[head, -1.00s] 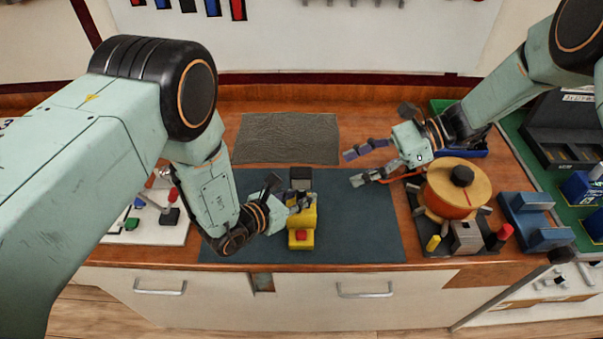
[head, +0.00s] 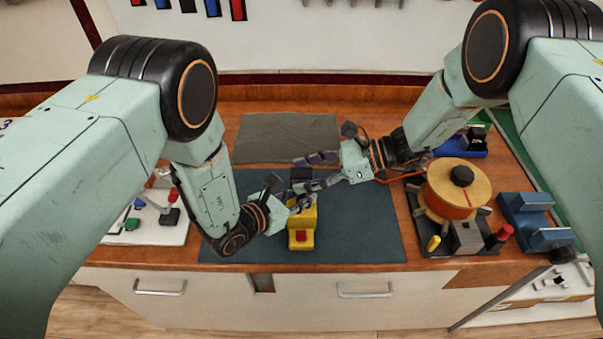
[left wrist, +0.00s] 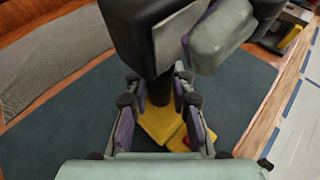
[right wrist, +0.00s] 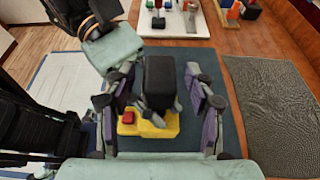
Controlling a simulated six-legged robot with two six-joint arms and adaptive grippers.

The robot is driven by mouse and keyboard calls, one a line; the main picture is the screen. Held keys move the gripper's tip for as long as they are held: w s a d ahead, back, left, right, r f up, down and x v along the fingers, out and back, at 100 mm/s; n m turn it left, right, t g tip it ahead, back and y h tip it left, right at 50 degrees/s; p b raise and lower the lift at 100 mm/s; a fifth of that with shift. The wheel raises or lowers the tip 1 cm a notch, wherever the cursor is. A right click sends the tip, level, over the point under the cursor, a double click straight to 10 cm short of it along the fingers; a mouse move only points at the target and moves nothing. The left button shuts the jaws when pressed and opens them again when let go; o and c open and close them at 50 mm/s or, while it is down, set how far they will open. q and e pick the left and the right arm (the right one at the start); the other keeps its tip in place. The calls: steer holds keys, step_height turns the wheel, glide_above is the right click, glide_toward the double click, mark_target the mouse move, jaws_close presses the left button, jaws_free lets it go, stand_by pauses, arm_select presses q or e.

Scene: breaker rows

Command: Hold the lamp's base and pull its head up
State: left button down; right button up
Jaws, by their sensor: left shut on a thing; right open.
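The lamp has a yellow base (head: 302,220) with a red button (head: 301,236), and a black block-shaped head (right wrist: 160,78) on a dark stem. It stands on the dark mat. My left gripper (head: 298,203) is shut on the base; the left wrist view shows its fingers on both sides of the yellow base (left wrist: 160,122), below the head (left wrist: 140,30). My right gripper (right wrist: 160,102) is open, with one finger on each side of the head and gaps visible on both sides. In the head view, the right gripper partly hides the lamp head.
The dark mat (head: 360,225) is clear to the right of the lamp. A grey textured cloth (head: 285,135) lies behind it. An orange-and-tan drum (head: 455,190) stands at the right beside a blue holder (head: 530,220). A white board with levers (head: 145,225) is at the left.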

steer(key=shift+a+f, duration=0.2)
steer(key=shift+a, duration=0.35)
jaws_close()
stand_by(0.5)
